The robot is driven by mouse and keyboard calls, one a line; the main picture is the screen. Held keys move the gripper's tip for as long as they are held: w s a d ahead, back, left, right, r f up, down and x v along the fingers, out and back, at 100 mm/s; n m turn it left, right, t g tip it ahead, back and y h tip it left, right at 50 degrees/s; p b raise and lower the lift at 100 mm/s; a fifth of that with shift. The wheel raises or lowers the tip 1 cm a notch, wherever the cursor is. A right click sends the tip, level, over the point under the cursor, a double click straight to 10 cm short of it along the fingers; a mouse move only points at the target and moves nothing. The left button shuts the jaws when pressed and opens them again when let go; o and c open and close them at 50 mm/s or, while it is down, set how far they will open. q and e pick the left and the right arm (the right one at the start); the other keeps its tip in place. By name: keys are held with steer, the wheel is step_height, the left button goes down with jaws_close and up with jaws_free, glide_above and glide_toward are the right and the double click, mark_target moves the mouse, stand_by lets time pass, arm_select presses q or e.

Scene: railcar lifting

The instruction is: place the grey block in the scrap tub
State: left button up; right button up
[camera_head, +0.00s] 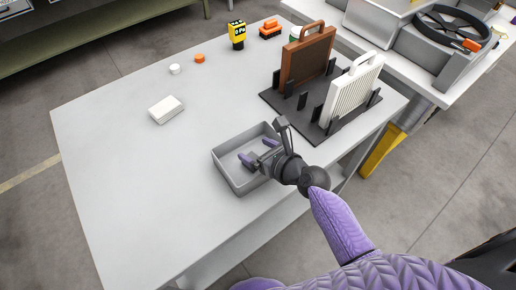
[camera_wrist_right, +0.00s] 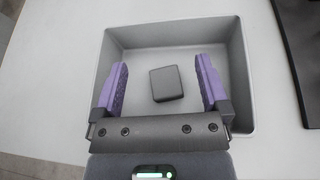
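The scrap tub (camera_head: 228,172) is a shallow grey open box near the front edge of the table; its wall also shows in the right wrist view (camera_wrist_right: 237,75). The grey block (camera_wrist_right: 166,84) is small and dark and appears to lie on the tub floor. My right gripper (camera_head: 259,152) is over the tub, its purple fingers spread wide. In the right wrist view the block shows between the open fingers (camera_wrist_right: 162,64), with a gap on each side. I cannot make out the block in the head view. My left gripper is not in view.
A black rack (camera_head: 318,130) with a brown panel (camera_head: 307,55) and a white ribbed panel (camera_head: 352,92) stands right of the tub. A white block (camera_head: 166,109), small caps and a yellow device (camera_head: 237,35) sit farther back. The table's left side is clear.

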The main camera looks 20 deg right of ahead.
steer(key=shift+r, duration=0.2)
steer(key=shift+r+p, duration=0.6)
steer(key=shift+r, duration=0.15)
steer(key=f+p+v, duration=0.1)
steer(key=p+v, duration=0.2)
steer(key=v, duration=0.9)
steer(key=s+d+f+n+g+h, duration=0.1)
steer(key=s+f+n+g, duration=0.1)
steer(key=s+f+n, duration=0.3)
steer(key=s+f+n+g+h, duration=0.15)
steer(key=f+n, duration=0.25)
steer(key=f, duration=0.4)
steer(key=s+d+f+n+g+h, duration=0.1)
steer(key=s+f+n+g, duration=0.1)
steer(key=f+n, duration=0.3)
steer(key=s+f+n+g+h, duration=0.1)
steer(key=s+f+n+g, duration=0.2)
steer(key=s+n, duration=0.6)
steer(key=s+f+n+g+h, duration=0.1)
steer(key=s+f+n+g, duration=0.2)
steer(key=s+f+n, duration=0.5)
steer(key=s+n, duration=0.2)
steer(key=n, duration=0.1)
steer(key=shift+s+n, duration=0.2)
steer(key=shift+n, duration=0.2)
steer(key=shift+a+h, duration=0.15)
steer(key=shift+h, duration=0.1)
